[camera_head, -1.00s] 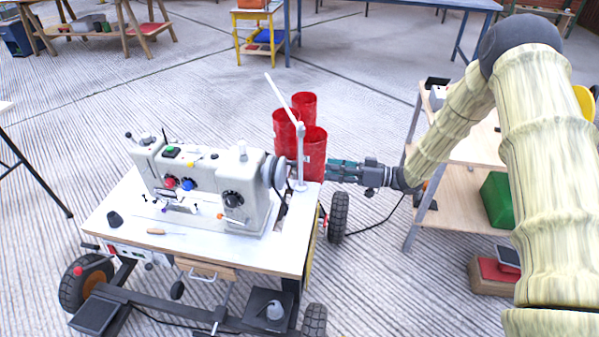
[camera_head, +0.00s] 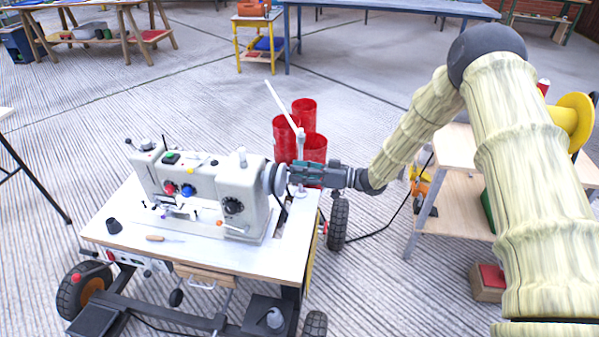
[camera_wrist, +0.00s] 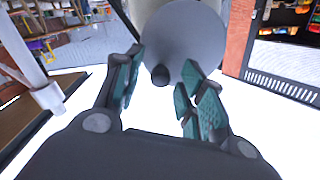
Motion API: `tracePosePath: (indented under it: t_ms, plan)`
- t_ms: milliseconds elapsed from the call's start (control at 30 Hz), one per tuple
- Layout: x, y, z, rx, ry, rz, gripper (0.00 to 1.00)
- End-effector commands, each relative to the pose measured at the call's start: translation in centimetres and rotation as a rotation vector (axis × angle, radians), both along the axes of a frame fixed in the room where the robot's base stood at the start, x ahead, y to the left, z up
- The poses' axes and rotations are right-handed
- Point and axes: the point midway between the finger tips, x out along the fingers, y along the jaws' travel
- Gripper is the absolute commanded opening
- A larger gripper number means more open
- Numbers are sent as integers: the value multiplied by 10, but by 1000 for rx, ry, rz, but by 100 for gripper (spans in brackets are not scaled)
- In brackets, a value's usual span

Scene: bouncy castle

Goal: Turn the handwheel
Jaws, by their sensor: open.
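The handwheel (camera_head: 275,178) is a grey round disc on the right end of a white sewing machine (camera_head: 205,195). In the wrist view the handwheel (camera_wrist: 185,45) shows face-on, with a dark knob or hub at its lower middle. My gripper (camera_head: 291,174) reaches in from the right, at the height of the wheel. In the wrist view my gripper (camera_wrist: 160,85) is open, with its teal finger pads on either side of the dark knob. Nothing is held between them. Whether the pads touch the wheel cannot be told.
A white upright post (camera_head: 301,145) with a slanted rod stands close by my gripper. Red cylinders (camera_head: 304,108) stand behind it. The table (camera_head: 120,205) carries a small dark cup and a wooden-handled tool. A wooden shelf (camera_head: 455,205) stands at the right.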

Motion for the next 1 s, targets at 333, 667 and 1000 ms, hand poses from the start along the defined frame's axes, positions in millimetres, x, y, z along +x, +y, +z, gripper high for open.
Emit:
tracePosePath:
  t_ms: [333, 667, 1000]
  plan:
    - [0, 1, 0, 0, 0, 0, 26]
    - [0, 0, 0, -1, -2, 0, 0]
    - [-2, 1, 3, -28, -101, 1, 0]
